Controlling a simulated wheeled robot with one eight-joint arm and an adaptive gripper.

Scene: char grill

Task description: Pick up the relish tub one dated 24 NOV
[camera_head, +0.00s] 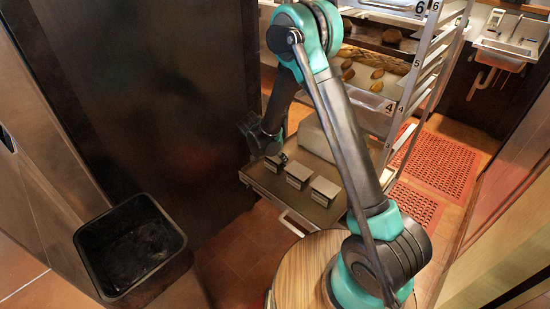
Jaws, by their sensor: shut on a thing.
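Three small tubs with pale fronts stand in a diagonal row on a low metal surface: a left tub (278,162), a middle tub (298,174) and a right tub (324,190). Any dates on them are too small to read, so I cannot tell which is dated 24 NOV. My gripper (274,155) reaches down at the left end of the row. It is shut on the left tub, as far as the small, dark view shows. Its fingers are hard to make out, and I see no clear gap under the tub.
The metal surface (256,178) has a handle bar in front. A numbered tray rack (412,85) stands behind to the right. A dark wall or panel (160,90) rises close to my gripper's left. A black open bin (90,245) is at lower left. Red mats (440,165) lie on the floor.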

